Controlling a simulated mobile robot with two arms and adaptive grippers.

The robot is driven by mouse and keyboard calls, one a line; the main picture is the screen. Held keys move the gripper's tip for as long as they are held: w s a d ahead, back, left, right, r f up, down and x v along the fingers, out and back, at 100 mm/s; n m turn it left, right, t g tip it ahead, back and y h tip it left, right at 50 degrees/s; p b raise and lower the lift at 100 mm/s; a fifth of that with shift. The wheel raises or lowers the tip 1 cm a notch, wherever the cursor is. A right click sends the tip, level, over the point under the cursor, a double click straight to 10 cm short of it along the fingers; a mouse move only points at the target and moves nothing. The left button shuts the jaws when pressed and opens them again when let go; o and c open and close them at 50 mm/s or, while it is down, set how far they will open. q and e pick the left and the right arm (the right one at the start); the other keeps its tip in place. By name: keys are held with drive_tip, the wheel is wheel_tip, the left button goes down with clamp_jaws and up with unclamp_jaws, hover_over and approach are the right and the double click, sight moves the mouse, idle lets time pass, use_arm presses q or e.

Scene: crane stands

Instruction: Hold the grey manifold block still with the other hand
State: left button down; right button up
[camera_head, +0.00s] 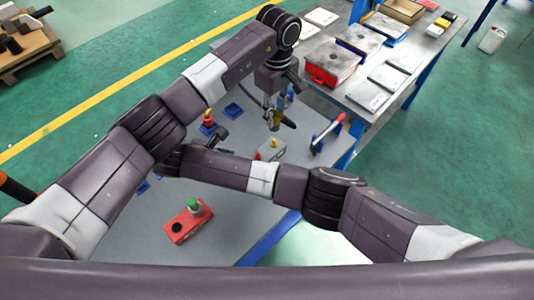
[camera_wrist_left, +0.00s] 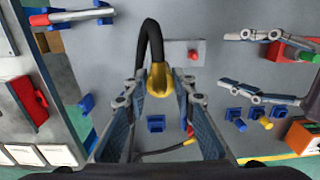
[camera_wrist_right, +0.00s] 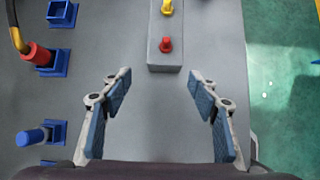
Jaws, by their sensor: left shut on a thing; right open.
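The grey manifold block (camera_head: 270,152) lies on the grey worktop with a yellow fitting on top. In the right wrist view the block (camera_wrist_right: 179,38) carries a yellow and a red fitting. My right gripper (camera_wrist_right: 165,80) is open and empty, with the near end of the block ahead of its fingertips, apart from them. My left gripper (camera_head: 273,118) is shut on a yellow hose end (camera_wrist_left: 157,79) with a black hose looping from it, held above the worktop. In the head view my right arm hides part of the worktop.
A red box with a green knob (camera_head: 188,222) sits at the near worktop. Blue sockets (camera_wrist_right: 62,13) stand left of the block, one with a red fitting (camera_wrist_right: 36,55). A table with trays (camera_head: 331,64) stands beyond.

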drive_tip(key=shift+w+d+h, duration=0.2)
drive_tip(key=shift+d+h, duration=0.1)
drive_tip(key=shift+d, duration=0.35)
drive_tip(key=shift+x, duration=4)
drive_tip(key=shift+a, duration=0.1)
drive_tip(key=c, duration=1.2)
drive_tip(key=shift+c, duration=0.2)
